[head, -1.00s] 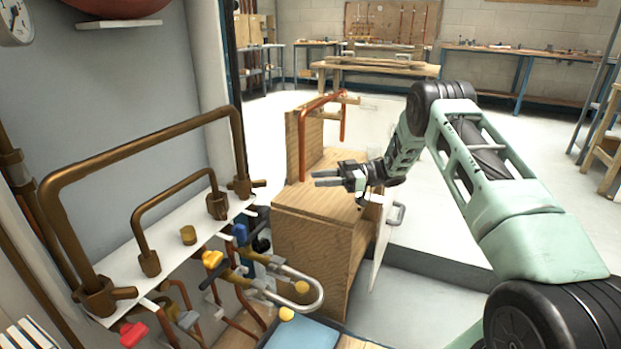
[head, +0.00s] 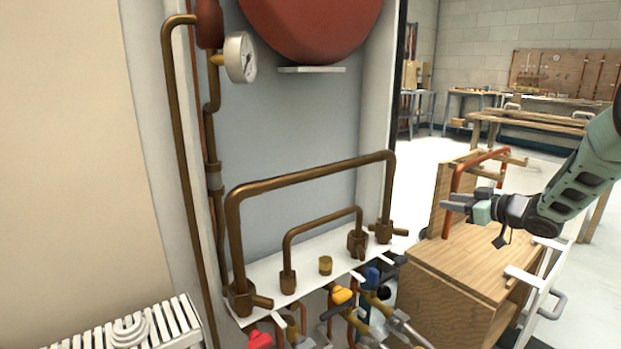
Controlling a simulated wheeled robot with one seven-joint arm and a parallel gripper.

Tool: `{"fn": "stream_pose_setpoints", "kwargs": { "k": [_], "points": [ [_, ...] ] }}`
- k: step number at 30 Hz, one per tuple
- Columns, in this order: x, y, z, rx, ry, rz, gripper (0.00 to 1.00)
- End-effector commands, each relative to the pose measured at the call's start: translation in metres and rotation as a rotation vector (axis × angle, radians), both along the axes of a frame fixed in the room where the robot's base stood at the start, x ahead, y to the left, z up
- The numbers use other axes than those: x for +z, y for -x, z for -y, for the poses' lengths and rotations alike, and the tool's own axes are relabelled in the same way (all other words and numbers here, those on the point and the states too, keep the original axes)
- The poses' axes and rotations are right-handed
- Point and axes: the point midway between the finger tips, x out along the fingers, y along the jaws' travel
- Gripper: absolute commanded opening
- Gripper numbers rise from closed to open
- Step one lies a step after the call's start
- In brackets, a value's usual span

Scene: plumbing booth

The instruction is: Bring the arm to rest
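My gripper (head: 462,203) is in the head view at the right, above the wooden cabinet (head: 455,262). Its dark fingers point left and the arm reaches in from the right edge. The fingers are small in the picture, and I cannot tell whether they are parted or closed. I see nothing hanging from them. The upper part of my arm is outside the picture.
Bronze pipes (head: 310,180) rise from a white shelf (head: 268,305) left of my gripper. Colored valves (head: 342,294) sit below it. A copper pipe (head: 455,190) stands on the cabinet close behind my gripper. A pressure gauge (head: 240,57) and radiator (head: 140,330) are farther left.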

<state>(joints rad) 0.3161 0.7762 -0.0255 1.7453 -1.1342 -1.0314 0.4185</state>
Motion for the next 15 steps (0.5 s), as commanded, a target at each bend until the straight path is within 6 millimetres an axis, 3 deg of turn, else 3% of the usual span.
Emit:
{"fn": "stream_pose_setpoints", "kwargs": {
  "k": [1,5,8,15],
  "points": [
    [0.012,0.006,-0.004,-0.09,0.035,-0.036,0.35],
    [0.018,0.042,-0.003,-0.328,0.116,-0.201,0.35],
    [0.013,0.094,-0.007,-0.473,0.163,-0.375,0.35],
    [-0.013,0.253,-0.034,-0.634,0.213,-0.832,0.35]
  ]
}}
